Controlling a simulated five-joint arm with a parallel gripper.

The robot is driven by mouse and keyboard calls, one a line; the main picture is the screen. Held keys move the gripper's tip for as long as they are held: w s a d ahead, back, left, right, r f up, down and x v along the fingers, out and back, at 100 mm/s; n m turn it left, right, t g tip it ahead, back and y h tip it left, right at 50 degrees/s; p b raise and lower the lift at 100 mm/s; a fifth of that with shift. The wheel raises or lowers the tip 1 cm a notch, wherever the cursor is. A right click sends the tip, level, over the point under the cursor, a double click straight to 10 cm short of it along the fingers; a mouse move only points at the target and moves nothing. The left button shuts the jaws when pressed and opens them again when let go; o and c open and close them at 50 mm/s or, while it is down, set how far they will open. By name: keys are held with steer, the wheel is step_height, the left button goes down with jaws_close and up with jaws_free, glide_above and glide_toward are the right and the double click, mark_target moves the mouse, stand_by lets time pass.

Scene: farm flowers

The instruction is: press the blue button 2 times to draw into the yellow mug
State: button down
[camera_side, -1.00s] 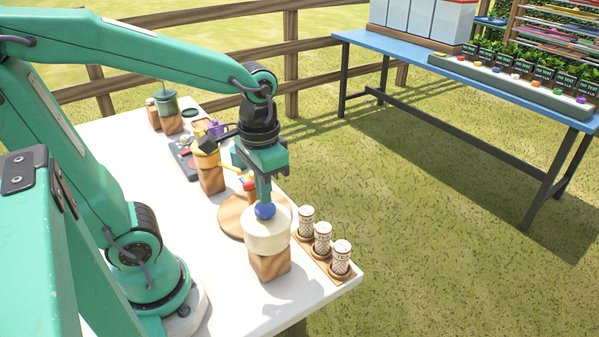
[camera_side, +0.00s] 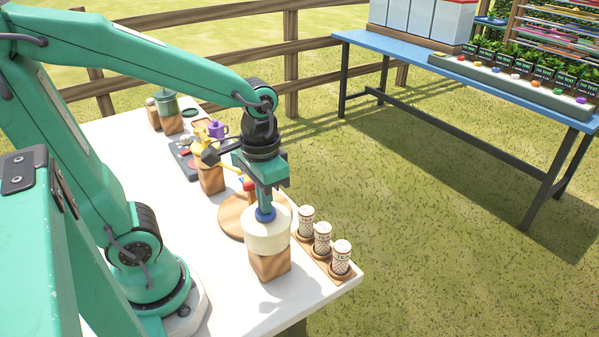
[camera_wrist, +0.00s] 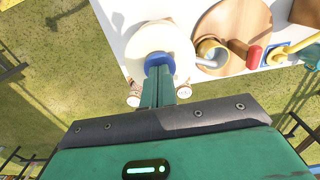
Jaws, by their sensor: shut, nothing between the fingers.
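The blue button (camera_side: 265,215) is on top of a round cream dispenser (camera_side: 268,238) on a wooden block. My gripper (camera_side: 265,206) is shut and empty, pointing down, with its fingertips on the button. In the wrist view the closed fingers (camera_wrist: 159,78) cover part of the blue button (camera_wrist: 157,58) on the cream top (camera_wrist: 150,35). A yellowish mug (camera_wrist: 212,52) stands on the round wooden board beside the dispenser in the wrist view. My gripper mostly hides the mug in the side view. I cannot see what is in it.
A tray of several tea tins (camera_side: 322,238) stands close to the right of the dispenser. The table's near left (camera_side: 225,290) is clear.

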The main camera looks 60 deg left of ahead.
stand_by(0.4)
steer(key=shift+r, duration=1.25)
steer(key=shift+r, duration=0.15)
stand_by(2.0)
step_height(320, 180, up, 6)
steer(key=shift+f, duration=0.1)
stand_by(0.7)
stand_by(0.4)
steer(key=shift+s+a+f+t, duration=0.2)
steer(key=shift+a+t, duration=0.1)
steer(key=shift+t, duration=0.65)
steer(key=shift+s+a+f+t, duration=0.15)
steer(key=shift+a+t, duration=0.15)
steer(key=shift+t, duration=0.6)
steer(key=shift+s+a+f+t, duration=0.1)
steer(key=shift+s+a+t, duration=0.15)
steer(key=shift+t, duration=0.7)
